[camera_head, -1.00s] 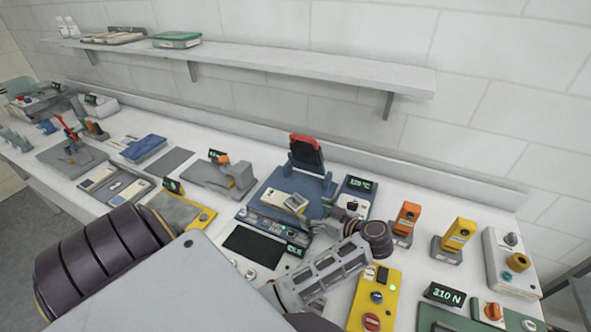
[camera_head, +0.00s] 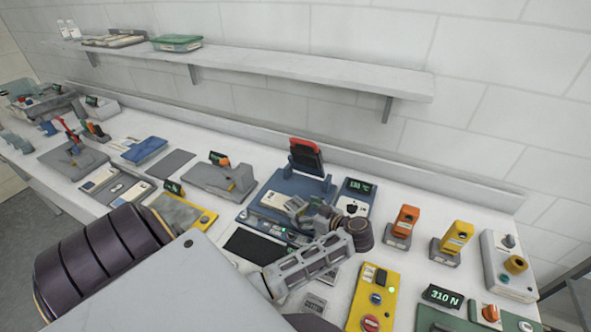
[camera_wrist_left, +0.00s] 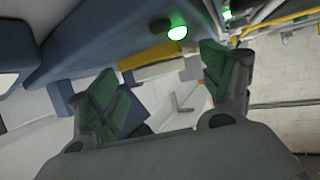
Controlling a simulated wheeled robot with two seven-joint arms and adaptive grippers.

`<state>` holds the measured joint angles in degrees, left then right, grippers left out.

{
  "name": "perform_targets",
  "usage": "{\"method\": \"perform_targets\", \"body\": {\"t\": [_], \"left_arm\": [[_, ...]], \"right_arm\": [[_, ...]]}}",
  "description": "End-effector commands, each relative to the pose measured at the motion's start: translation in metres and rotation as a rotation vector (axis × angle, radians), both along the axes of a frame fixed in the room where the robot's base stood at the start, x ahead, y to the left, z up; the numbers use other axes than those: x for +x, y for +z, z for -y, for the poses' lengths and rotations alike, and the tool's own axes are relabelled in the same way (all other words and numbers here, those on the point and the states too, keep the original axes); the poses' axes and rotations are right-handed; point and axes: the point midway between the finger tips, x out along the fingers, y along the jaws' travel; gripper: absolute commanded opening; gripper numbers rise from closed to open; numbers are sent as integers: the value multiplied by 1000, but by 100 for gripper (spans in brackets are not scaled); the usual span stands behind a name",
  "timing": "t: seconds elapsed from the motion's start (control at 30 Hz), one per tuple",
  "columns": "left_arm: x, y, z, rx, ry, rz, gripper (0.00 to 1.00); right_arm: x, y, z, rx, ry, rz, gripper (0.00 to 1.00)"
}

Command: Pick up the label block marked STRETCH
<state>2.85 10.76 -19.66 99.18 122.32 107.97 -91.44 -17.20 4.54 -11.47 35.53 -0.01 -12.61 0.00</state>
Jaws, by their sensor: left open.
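My left gripper (camera_head: 303,210) is at the front edge of the blue heated press (camera_head: 298,185), partly hidden by its own wrist. A small pale label block (camera_head: 272,199) lies on the press, just left of the fingers. I cannot read STRETCH on it or on any other block. In the left wrist view the gripper (camera_wrist_left: 165,88) is open, its green-padded fingers wide apart. Nothing is clearly held between them. A yellow part and a pale part (camera_wrist_left: 190,68) show beyond the gap, and a lit green lamp (camera_wrist_left: 177,32) shows above. My right gripper is not seen.
A temperature display (camera_head: 358,187) stands right of the press. Orange (camera_head: 404,222) and yellow (camera_head: 457,238) upright units stand farther right. A yellow control box (camera_head: 375,298) sits in front. A black pad (camera_head: 254,246) lies left of my wrist. The wall shelf (camera_head: 300,72) runs above.

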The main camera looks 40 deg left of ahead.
Motion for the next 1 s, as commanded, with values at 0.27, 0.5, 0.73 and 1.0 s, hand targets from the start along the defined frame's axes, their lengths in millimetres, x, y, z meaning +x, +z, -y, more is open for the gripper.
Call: {"method": "perform_targets", "body": {"t": [0.27, 0.5, 0.73, 1.0], "left_arm": [[0, 0, 0, 0, 0, -1, 80], [0, 0, 0, -1, 0, -1, 62], [0, 0, 0, -1, 0, -1, 33], [0, 0, 0, 0, 0, 0, 28]], "right_arm": [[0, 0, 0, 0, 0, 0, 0], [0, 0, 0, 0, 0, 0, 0], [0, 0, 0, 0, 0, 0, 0], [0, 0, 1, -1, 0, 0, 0]]}}
